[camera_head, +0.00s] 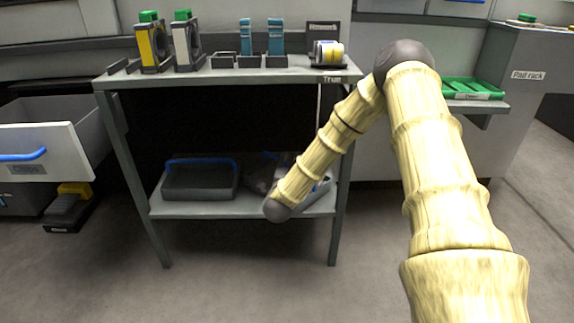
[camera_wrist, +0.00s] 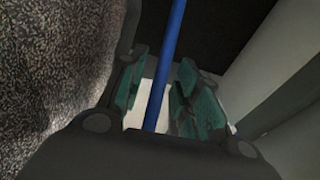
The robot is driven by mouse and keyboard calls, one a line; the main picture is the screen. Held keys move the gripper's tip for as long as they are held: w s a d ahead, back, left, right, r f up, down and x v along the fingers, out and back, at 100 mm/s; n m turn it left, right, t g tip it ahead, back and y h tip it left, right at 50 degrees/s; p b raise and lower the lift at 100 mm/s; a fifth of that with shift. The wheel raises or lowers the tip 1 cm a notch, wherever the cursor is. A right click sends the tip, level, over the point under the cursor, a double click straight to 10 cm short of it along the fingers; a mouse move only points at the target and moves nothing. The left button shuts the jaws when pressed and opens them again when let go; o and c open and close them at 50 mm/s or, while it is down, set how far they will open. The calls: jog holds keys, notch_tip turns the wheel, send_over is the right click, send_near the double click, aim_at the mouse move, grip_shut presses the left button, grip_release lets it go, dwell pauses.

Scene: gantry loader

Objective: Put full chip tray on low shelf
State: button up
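The full chip tray (camera_head: 262,178) is at the right of the low shelf (camera_head: 190,208) in the head view, partly behind my arm. Grey chips (camera_wrist: 55,75) fill the left of the wrist view. My gripper (camera_wrist: 160,80) has its teal-padded fingers apart, one on each side of the tray's blue handle (camera_wrist: 168,60). Gaps show between the handle and both pads. In the head view my gripper is hidden behind my arm. Whether the tray rests fully on the shelf is hard to tell.
Another dark tray (camera_head: 200,182) with a blue handle sits at the left of the low shelf. Parts and holders stand on the bench top (camera_head: 215,78). An open drawer (camera_head: 55,140) labelled Chips juts out at left. A green tray (camera_head: 472,90) is at right. The front floor is clear.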

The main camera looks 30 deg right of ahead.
jog(key=shift+s+a+r, duration=0.1)
jog(key=shift+s, duration=0.05)
jog(key=p+v, duration=0.5)
jog(key=v, duration=0.6)
jog(key=shift+s+a, duration=0.2)
jog(key=shift+s, duration=0.05)
